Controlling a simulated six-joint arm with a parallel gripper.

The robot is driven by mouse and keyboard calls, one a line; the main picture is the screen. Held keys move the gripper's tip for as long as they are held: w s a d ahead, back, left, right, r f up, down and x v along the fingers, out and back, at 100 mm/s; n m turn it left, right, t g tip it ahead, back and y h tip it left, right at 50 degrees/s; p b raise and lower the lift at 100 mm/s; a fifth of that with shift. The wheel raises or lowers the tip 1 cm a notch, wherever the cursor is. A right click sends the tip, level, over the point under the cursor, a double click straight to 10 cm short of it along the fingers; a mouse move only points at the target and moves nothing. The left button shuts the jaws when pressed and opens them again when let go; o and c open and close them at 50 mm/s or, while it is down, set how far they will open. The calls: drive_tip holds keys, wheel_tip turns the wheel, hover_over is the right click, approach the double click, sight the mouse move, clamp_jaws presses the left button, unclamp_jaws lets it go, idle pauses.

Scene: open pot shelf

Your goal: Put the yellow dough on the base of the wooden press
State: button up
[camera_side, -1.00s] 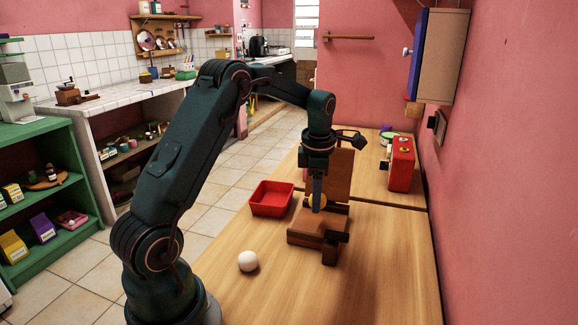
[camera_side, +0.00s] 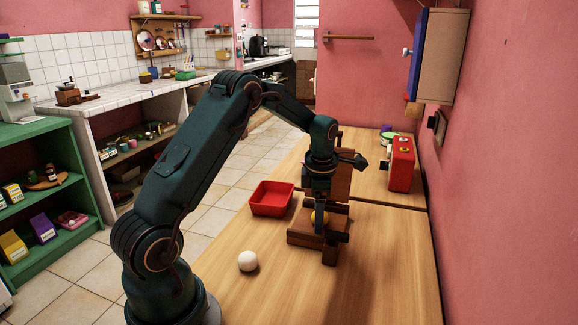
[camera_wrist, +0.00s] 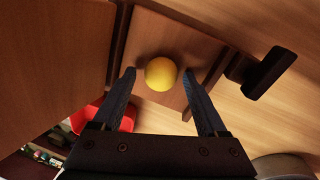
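The wooden press (camera_side: 306,238) stands on the table with its lid upright behind the base. The yellow dough (camera_wrist: 161,73) is a round ball on the press's base, seen from above in the wrist view. It shows partly behind my fingers in the side view (camera_side: 322,217). My gripper (camera_wrist: 158,76) is low over the base, with one finger on each side of the ball. A gap shows between each finger and the dough, so the gripper is open. The exact contact under the ball is hidden.
A white ball (camera_side: 248,261) lies on the table at the front left. A red tray (camera_side: 272,200) is left of the press. A red box (camera_side: 401,163) stands farther back, near the pink wall. The table's front right is clear.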

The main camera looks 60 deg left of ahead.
wheel_tip(320, 180, up, 12)
drive_tip(key=d, duration=0.2)
drive_tip(key=s+d+r+m+t, duration=0.1)
drive_tip(key=s+d+r+m, duration=0.3)
drive_tip(key=d+m, duration=0.3)
drive_tip(key=s+d+f+m+t, duration=0.1)
drive_tip(key=s+d+m, duration=0.3)
drive_tip(key=s+m, duration=0.3)
drive_tip(key=s+d+f+m+t+h, duration=0.1)
drive_tip(key=s+d+m, duration=0.4)
drive_tip(key=m, duration=1.1)
drive_tip(key=shift+s+f+t+h, duration=0.3)
drive_tip(key=shift+s+f+t, duration=0.25)
drive_tip(key=shift+s+t, duration=0.45)
